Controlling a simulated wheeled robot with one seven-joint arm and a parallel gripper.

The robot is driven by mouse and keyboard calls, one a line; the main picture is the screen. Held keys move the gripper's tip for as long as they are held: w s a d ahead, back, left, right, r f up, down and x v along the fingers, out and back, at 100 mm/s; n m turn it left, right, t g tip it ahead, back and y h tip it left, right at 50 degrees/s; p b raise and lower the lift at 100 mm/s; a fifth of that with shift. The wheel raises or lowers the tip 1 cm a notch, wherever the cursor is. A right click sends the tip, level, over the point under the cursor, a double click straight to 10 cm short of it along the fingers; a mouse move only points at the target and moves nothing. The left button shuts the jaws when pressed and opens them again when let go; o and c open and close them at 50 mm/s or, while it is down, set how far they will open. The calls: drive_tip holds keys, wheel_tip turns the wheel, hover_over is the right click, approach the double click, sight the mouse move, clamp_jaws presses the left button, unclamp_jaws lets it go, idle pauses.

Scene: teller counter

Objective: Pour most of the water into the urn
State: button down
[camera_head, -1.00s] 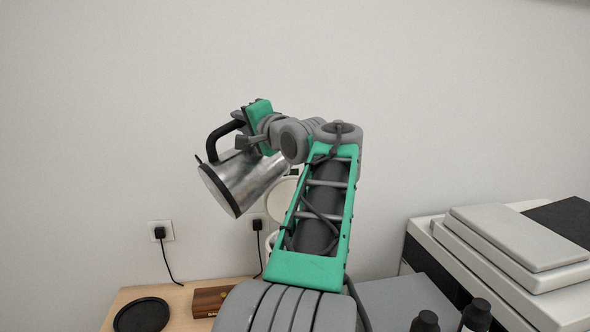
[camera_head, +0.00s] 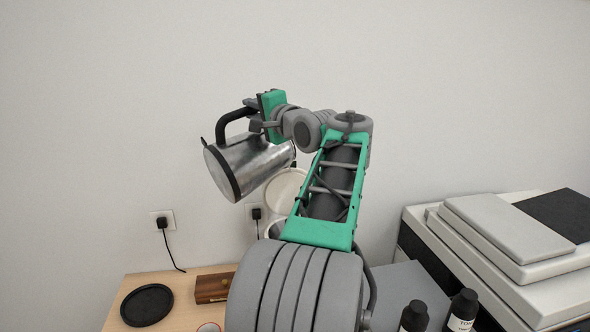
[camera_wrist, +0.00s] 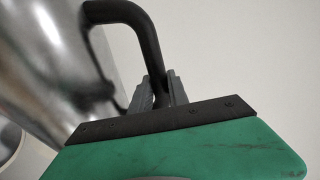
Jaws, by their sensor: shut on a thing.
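In the wrist view the gripper fingers (camera_wrist: 162,92) close around the handle (camera_wrist: 137,22), beside the shiny kettle body (camera_wrist: 40,60). A white round vessel (camera_head: 286,190), likely the urn, stands below and right of the kettle, partly hidden behind my arm. No stream of water can be made out.
A wooden counter (camera_head: 185,312) holds a round black base (camera_head: 147,304) and a brown wooden box (camera_head: 214,288). Wall sockets with cords (camera_head: 162,221) are behind. A grey-white machine (camera_head: 490,265) and black bottles (camera_head: 463,308) stand at right.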

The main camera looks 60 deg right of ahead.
drive_tip(key=shift+s+d+r+m+p, duration=0.2)
drive_tip(key=shift+d+r+p, duration=0.25)
drive_tip(key=shift+p, duration=0.3)
drive_tip(key=shift+s+d+r+m+p, duration=0.2)
drive_tip(key=shift+d+r+p, duration=0.25)
drive_tip(key=shift+p, duration=0.3)
drive_tip(key=shift+d+f, duration=0.1)
drive_tip(key=shift+d, duration=0.1)
drive_tip(key=shift+s+d+m+p, duration=0.2)
drive_tip(key=shift+d+m+p, duration=0.25)
drive_tip(key=shift+p, duration=0.4)
